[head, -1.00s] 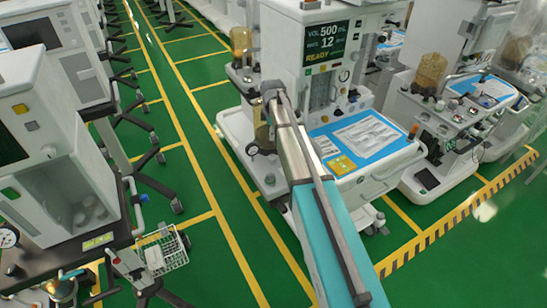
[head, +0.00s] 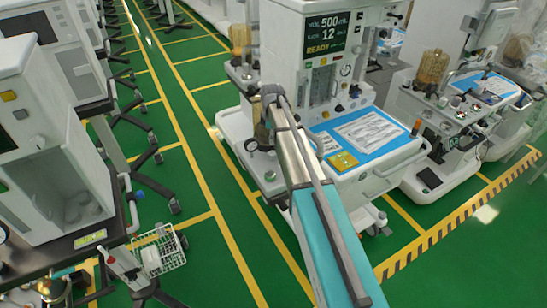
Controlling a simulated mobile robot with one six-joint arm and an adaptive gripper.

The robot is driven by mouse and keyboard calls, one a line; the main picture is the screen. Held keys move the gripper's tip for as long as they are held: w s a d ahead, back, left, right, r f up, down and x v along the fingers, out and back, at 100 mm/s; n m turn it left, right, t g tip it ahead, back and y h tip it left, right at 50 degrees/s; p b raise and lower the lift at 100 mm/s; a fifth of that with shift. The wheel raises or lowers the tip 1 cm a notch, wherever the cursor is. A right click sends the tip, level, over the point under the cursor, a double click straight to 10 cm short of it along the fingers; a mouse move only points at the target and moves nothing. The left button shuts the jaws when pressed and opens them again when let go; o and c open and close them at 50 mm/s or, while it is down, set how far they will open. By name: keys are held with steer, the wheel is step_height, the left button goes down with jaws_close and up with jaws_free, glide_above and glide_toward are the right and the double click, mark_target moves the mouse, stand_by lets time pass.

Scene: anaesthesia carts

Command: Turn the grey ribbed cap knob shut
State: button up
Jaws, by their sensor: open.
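The anaesthesia cart (head: 352,190) with the lit screen (head: 326,48) stands in the middle of the head view. My arm reaches up to its left side, and the arm's far end is by the cart's left column. My gripper is hidden behind the end of my arm, so its fingers do not show. A small round grey cap (head: 270,177) sits low on the cart's left side, left of my arm. It is too small to tell ribs on it, and I cannot tell whether it is the task's knob. A round gauge (head: 251,145) is above it.
A blue work surface (head: 362,133) with papers is right of my arm. Other carts stand at the left (head: 40,150) and right (head: 440,120). A wire basket (head: 160,252) hangs at the lower left. The green floor aisle (head: 215,215) left of my arm is clear.

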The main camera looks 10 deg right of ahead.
mark_target(272, 152)
steer(key=shift+f+b, duration=4.3)
steer(key=shift+f, duration=0.3)
